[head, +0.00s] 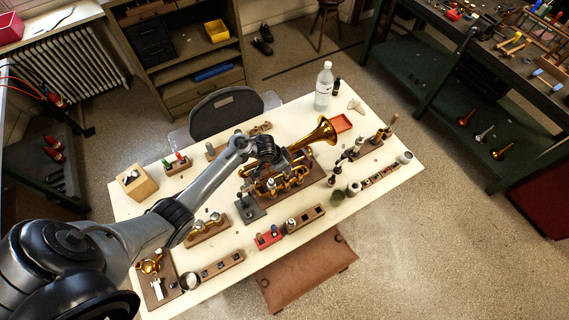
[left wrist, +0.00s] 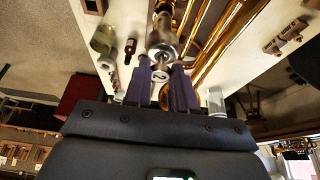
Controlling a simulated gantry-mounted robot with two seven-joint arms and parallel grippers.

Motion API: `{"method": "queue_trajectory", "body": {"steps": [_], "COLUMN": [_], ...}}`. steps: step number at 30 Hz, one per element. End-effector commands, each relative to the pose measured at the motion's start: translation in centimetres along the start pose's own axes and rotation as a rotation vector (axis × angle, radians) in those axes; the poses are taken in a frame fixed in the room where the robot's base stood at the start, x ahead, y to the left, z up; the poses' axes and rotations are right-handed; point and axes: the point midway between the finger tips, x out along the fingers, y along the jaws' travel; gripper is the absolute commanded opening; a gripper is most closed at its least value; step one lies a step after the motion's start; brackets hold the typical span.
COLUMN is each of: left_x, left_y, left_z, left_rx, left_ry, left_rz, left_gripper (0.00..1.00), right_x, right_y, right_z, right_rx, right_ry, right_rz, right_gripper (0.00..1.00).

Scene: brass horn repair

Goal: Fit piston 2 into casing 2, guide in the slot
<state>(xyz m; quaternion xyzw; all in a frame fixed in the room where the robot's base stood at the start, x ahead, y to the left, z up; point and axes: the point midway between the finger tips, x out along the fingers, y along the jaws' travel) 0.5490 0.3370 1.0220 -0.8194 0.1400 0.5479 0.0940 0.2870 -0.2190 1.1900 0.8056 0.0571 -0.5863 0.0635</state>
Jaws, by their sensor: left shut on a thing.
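The brass horn (head: 318,134) lies on a wooden holder on the cream table, its bell toward the back right. My left gripper (head: 270,166) is over the horn's valve section in the head view. In the left wrist view its two dark fingers (left wrist: 161,72) are shut on a small silver part, which I take to be piston 2 (left wrist: 160,73). A larger silver and brass cylinder (left wrist: 162,43) lines up just beyond the fingertips, and brass tubes run beside it. I cannot tell which casing this is, how far the piston is in, or where its guide faces. My right gripper is not in view.
A wooden block rack (head: 304,219) and a red block (head: 268,238) are in front. Small dark parts and cups (head: 353,188) stand to the right. The front right corner is clear.

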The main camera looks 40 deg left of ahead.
Motion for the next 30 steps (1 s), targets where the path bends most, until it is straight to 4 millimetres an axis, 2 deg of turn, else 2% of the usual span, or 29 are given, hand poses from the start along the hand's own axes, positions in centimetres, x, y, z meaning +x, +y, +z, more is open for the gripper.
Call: {"method": "queue_trajectory", "body": {"steps": [30], "left_x": [2.4], "left_y": [0.0], "left_z": [1.0], "left_rx": [0.0], "left_ry": [0.0], "left_rz": [0.0], "left_gripper": [0.0], "right_x": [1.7], "right_y": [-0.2], "right_z": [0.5], "right_rx": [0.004], "right_ry": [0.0], "right_rz": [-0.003], "right_gripper": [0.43]}}
